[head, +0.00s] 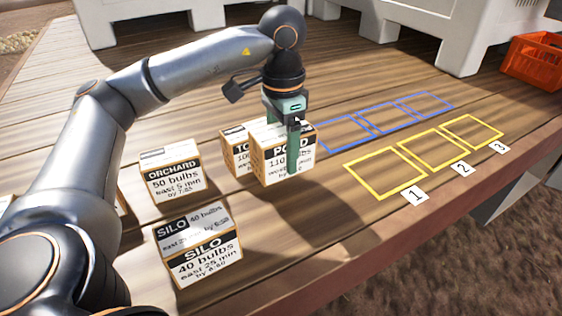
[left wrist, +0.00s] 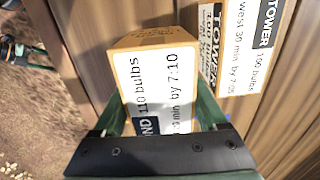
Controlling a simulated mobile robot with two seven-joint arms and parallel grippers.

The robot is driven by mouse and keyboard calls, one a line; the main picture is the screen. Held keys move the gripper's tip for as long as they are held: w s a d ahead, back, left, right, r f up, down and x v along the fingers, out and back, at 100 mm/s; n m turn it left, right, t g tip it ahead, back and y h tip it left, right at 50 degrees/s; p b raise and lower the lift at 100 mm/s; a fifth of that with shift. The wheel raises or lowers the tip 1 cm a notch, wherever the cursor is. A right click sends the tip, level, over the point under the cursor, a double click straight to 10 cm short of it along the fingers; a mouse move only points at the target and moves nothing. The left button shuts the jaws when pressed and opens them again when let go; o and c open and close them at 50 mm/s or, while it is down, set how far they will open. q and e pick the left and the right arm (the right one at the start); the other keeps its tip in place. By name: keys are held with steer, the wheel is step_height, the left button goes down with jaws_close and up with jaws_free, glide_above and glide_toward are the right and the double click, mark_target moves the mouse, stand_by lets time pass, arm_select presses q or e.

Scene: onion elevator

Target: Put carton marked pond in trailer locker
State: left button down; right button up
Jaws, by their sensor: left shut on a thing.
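The carton marked POND (head: 270,168), white-faced with a black band and brown sides, is among the cartons on the wooden deck. My left gripper (head: 293,168) comes down from above and is shut on it, one green finger across its labelled face. In the left wrist view the POND carton (left wrist: 155,80) sits between the green fingers, its label reading 110 bulbs, by 7:10. I cannot tell whether it touches the deck. I cannot pick out a trailer locker. My right gripper is not recognisable in these views.
A TOWER carton (head: 236,150) stands close behind left of POND. An ORCHARD carton (head: 172,176) and a SILO carton (head: 205,262) stand nearer my arm. Empty blue squares (head: 343,134) and yellow squares (head: 385,173) numbered 1 to 3 lie right. An orange crate (head: 535,62) is far right.

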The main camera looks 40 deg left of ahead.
mark_target(281, 165)
arm_select(q)
steer(key=f, duration=0.2)
steer(key=a+f, duration=0.1)
steer(key=shift+w+f, duration=0.3)
steer(key=shift+w, duration=0.05)
steer(key=shift+d+f, duration=0.1)
steer(key=shift+f, duration=0.25)
steer(key=shift+f, duration=0.1)
steer(key=shift+f, duration=0.15)
steer(key=shift+c, duration=1)
jaws_free()
